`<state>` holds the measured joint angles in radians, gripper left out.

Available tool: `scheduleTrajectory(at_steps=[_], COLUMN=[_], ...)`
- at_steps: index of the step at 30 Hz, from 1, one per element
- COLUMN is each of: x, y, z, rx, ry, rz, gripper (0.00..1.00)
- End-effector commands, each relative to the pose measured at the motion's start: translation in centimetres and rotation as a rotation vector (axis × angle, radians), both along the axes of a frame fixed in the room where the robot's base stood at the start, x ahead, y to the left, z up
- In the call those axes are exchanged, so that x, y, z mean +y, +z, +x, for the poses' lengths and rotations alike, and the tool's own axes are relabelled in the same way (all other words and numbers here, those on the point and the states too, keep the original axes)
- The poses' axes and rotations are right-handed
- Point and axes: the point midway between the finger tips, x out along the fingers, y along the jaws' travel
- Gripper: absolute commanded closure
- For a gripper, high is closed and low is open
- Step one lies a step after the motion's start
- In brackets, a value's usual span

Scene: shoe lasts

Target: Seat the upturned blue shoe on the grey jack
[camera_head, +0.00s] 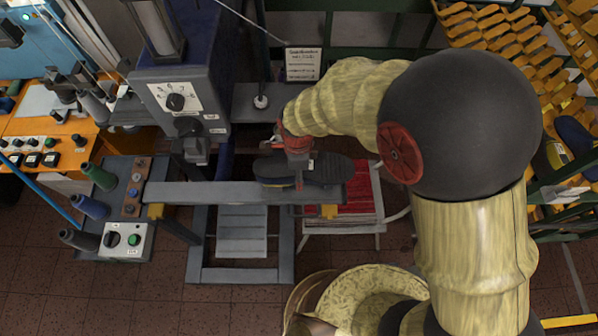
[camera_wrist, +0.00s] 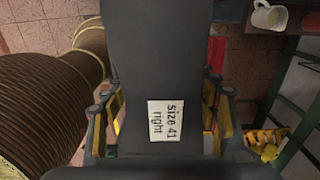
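A dark shoe (camera_head: 330,168) lies sole up under my gripper (camera_head: 298,160), over the long grey beam in the head view. In the wrist view its dark sole (camera_wrist: 160,60) fills the middle and bears a white label (camera_wrist: 172,122) reading "size 41 right". The fingers of my gripper (camera_wrist: 162,115) stand on both sides of the shoe and appear shut on it. Its blue upper is hidden below the sole. I cannot pick out the grey jack for certain; the shoe may cover it. I cannot tell whether the shoe touches anything beneath.
The grey beam (camera_head: 215,194) runs below the shoe. A blue-grey machine (camera_head: 178,95) stands to the left, with a control panel (camera_head: 125,240) nearer. A red-topped stand (camera_head: 352,215) is below right. Racks of yellow lasts (camera_head: 490,30) fill the right. A white mug (camera_wrist: 270,15) shows in the wrist view.

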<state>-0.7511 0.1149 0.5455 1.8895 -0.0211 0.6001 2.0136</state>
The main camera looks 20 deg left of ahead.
Motion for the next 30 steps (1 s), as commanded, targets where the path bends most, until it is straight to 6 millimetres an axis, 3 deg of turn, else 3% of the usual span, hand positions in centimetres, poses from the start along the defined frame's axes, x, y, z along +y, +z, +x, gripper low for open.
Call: scheduleTrajectory(at_steps=[9,20,25,30], x=[0.0,-0.1,0.0,0.1], y=[0.0,0.0,1.8,5.3], z=[0.0,-0.1,0.0,0.1], rx=[0.001,0.003,0.0,-0.002], ry=[0.0,-0.001,-0.001,0.0], rz=[0.0,-0.002,0.0,0.002], gripper=[0.23,0.23,0.23,0.23])
